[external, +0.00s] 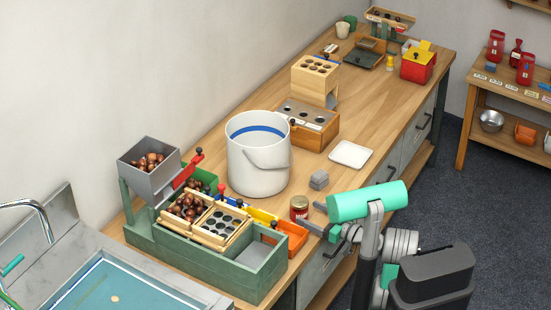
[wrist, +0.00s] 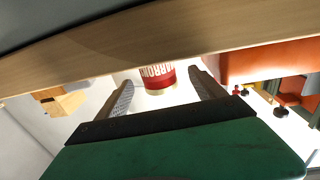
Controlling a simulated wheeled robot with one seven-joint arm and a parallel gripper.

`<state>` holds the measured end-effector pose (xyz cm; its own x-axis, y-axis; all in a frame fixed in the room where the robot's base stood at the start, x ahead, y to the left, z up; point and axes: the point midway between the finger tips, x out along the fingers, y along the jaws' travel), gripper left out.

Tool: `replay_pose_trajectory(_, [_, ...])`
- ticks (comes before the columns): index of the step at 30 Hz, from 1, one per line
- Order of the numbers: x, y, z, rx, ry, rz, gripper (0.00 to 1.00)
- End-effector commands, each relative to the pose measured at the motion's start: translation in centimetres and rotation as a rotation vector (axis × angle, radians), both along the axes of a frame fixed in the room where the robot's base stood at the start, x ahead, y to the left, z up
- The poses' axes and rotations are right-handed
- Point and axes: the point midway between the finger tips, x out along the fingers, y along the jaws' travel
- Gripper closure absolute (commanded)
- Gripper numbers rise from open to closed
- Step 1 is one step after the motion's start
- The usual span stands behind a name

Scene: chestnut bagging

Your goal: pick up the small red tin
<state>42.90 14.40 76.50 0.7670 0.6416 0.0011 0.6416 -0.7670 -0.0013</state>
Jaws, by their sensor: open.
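The small red tin (external: 299,207) stands upright near the front edge of the wooden bench, with a dark lid and a pale band. In the wrist view the red tin (wrist: 157,79) shows upside down, with white lettering, between and beyond the fingertips. My gripper (external: 309,217) is open just to the right of the tin, at the bench's front edge. In the wrist view my gripper (wrist: 160,84) has one finger on each side of the tin, with gaps visible. How far the fingers reach around it I cannot tell.
A white bucket (external: 258,165) stands behind. A white dish (external: 350,155) lies farther along the bench.

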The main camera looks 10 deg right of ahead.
Motion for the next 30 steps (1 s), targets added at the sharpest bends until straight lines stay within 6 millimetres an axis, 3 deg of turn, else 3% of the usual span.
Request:
replay_pose_trajectory(13, [4.4, 3.4, -0.4, -0.001, 0.000, 0.004, 0.21])
replay_pose_trajectory(21, [4.8, 3.5, -0.3, -0.001, -0.001, 0.000, 0.22])
replay_pose_trajectory(30, [4.7, 3.5, -0.3, -0.001, 0.000, 0.000, 0.47])
